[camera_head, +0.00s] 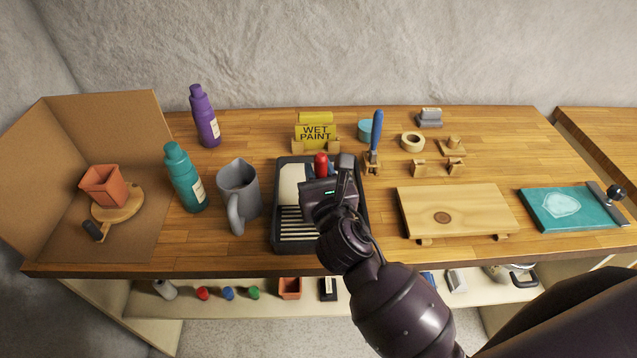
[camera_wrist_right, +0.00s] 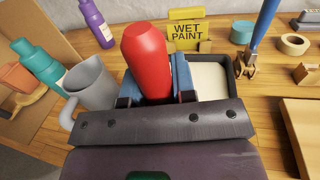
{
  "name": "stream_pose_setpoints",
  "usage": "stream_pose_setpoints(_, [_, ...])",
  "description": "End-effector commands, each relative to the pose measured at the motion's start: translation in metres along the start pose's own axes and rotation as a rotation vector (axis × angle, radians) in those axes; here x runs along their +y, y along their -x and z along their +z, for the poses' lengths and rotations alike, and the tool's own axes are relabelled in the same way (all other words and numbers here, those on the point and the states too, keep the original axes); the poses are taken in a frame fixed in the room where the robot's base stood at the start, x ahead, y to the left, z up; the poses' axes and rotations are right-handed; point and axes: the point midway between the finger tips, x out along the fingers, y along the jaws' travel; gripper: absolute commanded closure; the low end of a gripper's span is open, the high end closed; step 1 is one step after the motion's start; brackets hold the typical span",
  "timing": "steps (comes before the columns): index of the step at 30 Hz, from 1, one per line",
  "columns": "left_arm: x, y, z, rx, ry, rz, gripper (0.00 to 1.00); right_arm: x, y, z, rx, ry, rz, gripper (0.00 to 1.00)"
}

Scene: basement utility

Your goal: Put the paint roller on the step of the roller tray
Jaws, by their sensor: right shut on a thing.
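The black roller tray (camera_head: 276,225) lies in the middle of the bench, with a pale well at the back left and a ribbed, striped slope in front. My right gripper (camera_head: 322,178) is over the tray's right side, shut on the paint roller. The roller's red handle (camera_head: 321,160) sticks up from the jaws. In the right wrist view the red handle (camera_wrist_right: 147,60) stands between two blue fingers, with the tray (camera_wrist_right: 237,82) behind. The roller's head is hidden, and I cannot tell whether it touches the tray. My left gripper is not in view.
A grey jug (camera_head: 238,190) stands close left of the tray, with teal (camera_head: 185,180) and purple (camera_head: 205,118) bottles beyond. A wet paint sign (camera_head: 316,134) stands behind. A brush (camera_head: 376,135) stands upright at the back right. A wooden board (camera_head: 470,205) lies to the right.

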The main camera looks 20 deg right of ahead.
Motion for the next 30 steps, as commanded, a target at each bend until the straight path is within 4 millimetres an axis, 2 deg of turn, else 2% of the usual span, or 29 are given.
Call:
stream_pose_setpoints(1, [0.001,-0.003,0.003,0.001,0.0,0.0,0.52,0.0,0.0,-0.011,0.003,-0.001,-0.002,0.99])
stream_pose_setpoints(6, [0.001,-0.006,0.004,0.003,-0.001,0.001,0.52,0.0,0.0,-0.026,0.002,-0.001,0.0,0.99])
stream_pose_setpoints(19, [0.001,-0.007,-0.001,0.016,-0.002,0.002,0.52,0.0,0.0,-0.029,0.0,0.0,0.0,0.99])
stream_pose_setpoints(20, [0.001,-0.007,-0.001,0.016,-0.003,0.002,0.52,0.0,0.0,-0.029,0.001,0.0,0.0,0.72])
stream_pose_setpoints(24, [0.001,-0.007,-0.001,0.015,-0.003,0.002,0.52,0.0,0.0,-0.029,0.001,0.0,0.0,0.51])
stream_pose_setpoints(30, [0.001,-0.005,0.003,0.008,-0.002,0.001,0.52,0.0,0.0,-0.029,0.001,0.0,0.0,0.5])
